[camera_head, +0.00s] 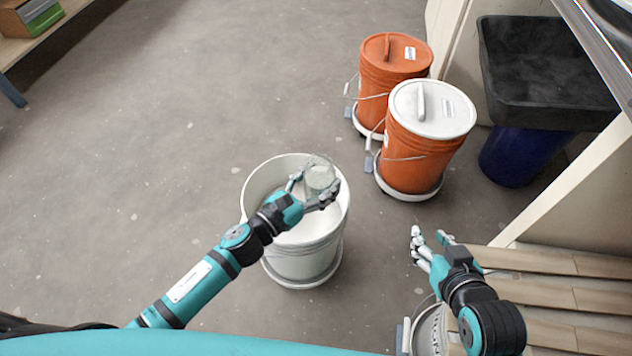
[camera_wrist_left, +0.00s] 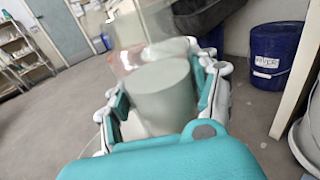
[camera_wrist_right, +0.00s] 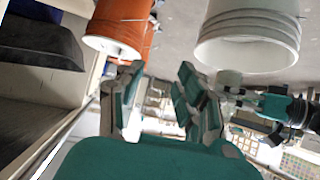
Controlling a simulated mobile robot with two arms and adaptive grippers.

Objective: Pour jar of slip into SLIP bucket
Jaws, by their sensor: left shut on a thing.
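The jar of slip (camera_head: 319,177) is a small clear jar with pale grey-green slip. My left gripper (camera_head: 313,188) is shut on it and holds it over the open white bucket (camera_head: 305,262). In the left wrist view the jar (camera_wrist_left: 160,90) stands between the fingers, with slip in its lower part and clear glass above. Whether any slip is flowing cannot be told. The bucket's label is not visible, and the left hand hides part of its opening. My right gripper (camera_head: 432,243) is open and empty, to the right of the bucket.
Two orange lidded buckets, one with an orange lid (camera_head: 391,50) and one with a white lid (camera_head: 431,108), stand behind right. Wooden slats (camera_head: 550,300) lie at right. The floor at left is clear.

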